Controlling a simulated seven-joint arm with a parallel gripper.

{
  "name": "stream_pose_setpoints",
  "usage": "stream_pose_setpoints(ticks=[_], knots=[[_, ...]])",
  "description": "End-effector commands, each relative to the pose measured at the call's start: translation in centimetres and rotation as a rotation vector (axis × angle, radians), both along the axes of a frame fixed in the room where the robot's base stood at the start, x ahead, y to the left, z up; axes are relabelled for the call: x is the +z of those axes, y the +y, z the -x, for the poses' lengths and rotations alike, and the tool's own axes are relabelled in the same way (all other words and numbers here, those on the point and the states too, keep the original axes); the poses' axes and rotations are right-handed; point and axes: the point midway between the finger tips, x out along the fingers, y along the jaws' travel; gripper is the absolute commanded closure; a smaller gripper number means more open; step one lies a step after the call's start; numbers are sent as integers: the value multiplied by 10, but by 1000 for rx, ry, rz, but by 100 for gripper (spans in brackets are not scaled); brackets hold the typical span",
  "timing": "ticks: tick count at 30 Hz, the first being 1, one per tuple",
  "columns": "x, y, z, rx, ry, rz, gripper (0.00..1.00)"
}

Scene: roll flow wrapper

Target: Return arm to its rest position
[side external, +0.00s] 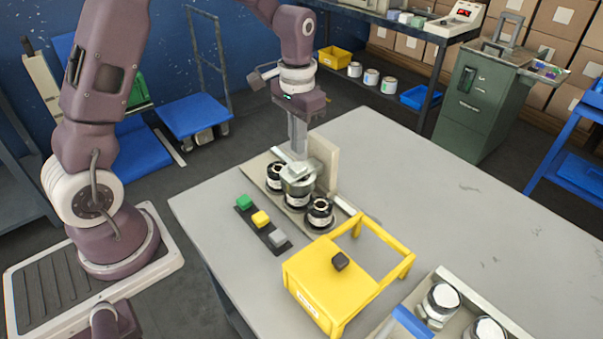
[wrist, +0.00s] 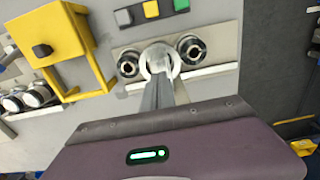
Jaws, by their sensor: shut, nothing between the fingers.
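My gripper (side external: 298,160) points down over the back of the table (side external: 400,160). Its fingers are shut and hold nothing. They sit at the middle of a fixture plate (side external: 262,168), above or at a light metal roll piece (side external: 298,182) between two black-and-white rolls. One roll (side external: 320,212) is in front and the other (side external: 276,174) is behind. In the wrist view my fingers (wrist: 160,72) overlap the middle piece, with a roll on either side. I cannot tell whether the fingertips touch it.
A strip with green (side external: 243,202), yellow and grey buttons lies left of the fixture. A yellow frame (side external: 318,286) with a black knob (side external: 340,261) stands in front. A tray (side external: 450,275) of several white-topped rolls is at front right. An upright plate (side external: 325,160) stands close behind my gripper.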

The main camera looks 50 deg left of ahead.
Motion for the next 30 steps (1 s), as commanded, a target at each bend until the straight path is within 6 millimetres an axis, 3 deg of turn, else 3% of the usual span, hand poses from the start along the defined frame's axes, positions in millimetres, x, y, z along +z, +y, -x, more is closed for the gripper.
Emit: stream_pose_setpoints(ticks=[4, 14, 17, 20, 24, 27, 30], knots=[[13, 0, 0, 0, -1, 0, 100], [19, -1, 1, 0, -5, 0, 100], [46, -8, 15, -2, -49, -5, 100], [96, -24, 51, -3, -141, -12, 100], [147, -45, 127, -3, -285, -14, 100], [159, -54, 177, -3, -380, -10, 100], [158, -59, 212, -1, -446, -4, 100]])
